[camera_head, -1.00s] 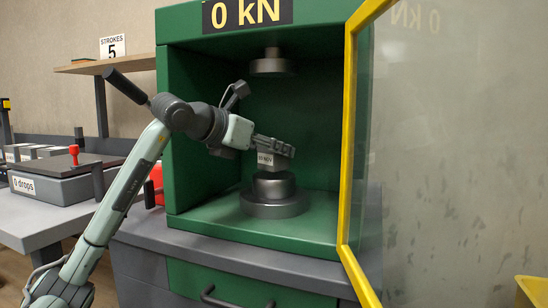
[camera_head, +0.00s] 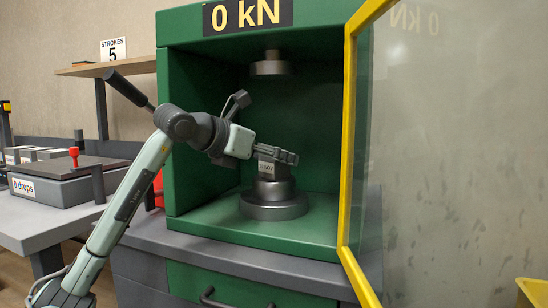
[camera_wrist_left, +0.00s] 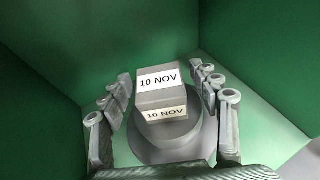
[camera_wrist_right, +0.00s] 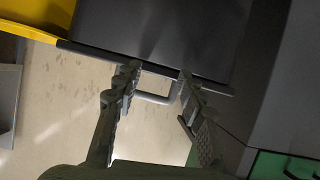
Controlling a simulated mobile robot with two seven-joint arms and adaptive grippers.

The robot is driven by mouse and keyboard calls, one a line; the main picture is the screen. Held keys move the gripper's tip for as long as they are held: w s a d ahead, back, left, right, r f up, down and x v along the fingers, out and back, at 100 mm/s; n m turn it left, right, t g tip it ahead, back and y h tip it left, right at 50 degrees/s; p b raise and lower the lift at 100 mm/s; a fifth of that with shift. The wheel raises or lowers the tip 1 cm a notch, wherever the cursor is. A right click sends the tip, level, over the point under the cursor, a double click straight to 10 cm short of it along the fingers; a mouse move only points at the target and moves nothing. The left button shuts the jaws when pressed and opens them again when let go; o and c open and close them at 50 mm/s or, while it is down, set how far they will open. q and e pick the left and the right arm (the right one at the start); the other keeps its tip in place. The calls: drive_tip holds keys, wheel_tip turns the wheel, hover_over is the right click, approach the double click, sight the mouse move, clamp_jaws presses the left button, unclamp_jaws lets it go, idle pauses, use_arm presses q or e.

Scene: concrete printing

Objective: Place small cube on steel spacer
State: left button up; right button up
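The small grey cube (camera_head: 267,168), labelled "10 NOV", is at the top of the round steel spacer (camera_head: 272,191) inside the green press. In the left wrist view the cube (camera_wrist_left: 164,91) appears upright over the round steel below it. My left gripper (camera_head: 283,155) reaches in from the left. Its fingers (camera_wrist_left: 165,110) stand on both sides of the cube with visible gaps, so it is open around it. The cube's underside contact is partly hidden. My right gripper (camera_wrist_right: 158,95) shows only in its wrist view, open and empty.
The upper platen (camera_head: 271,64) hangs above the cube with free space between. The yellow-framed clear door (camera_head: 450,150) stands open on the right. The press's green side wall (camera_head: 190,140) is close to my left arm. A box marked "0 drops" (camera_head: 60,190) sits on the left bench.

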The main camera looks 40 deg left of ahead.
use_arm(q)
drive_tip(key=shift+r, duration=0.1)
drive_tip(key=shift+s, duration=0.1)
drive_tip(key=b+v, duration=0.2)
drive_tip(key=v, duration=0.9)
drive_tip(key=shift+s+r, duration=0.15)
drive_tip(key=shift+s, duration=0.2)
use_arm(e)
drive_tip(key=w+a+r+t+y, duration=0.1)
drive_tip(key=a+r+t+y, duration=0.2)
drive_tip(key=r, duration=0.6)
drive_tip(key=shift+w+a+t, duration=0.2)
drive_tip(key=shift+a+t, duration=0.7)
drive_tip(key=shift+a, duration=0.2)
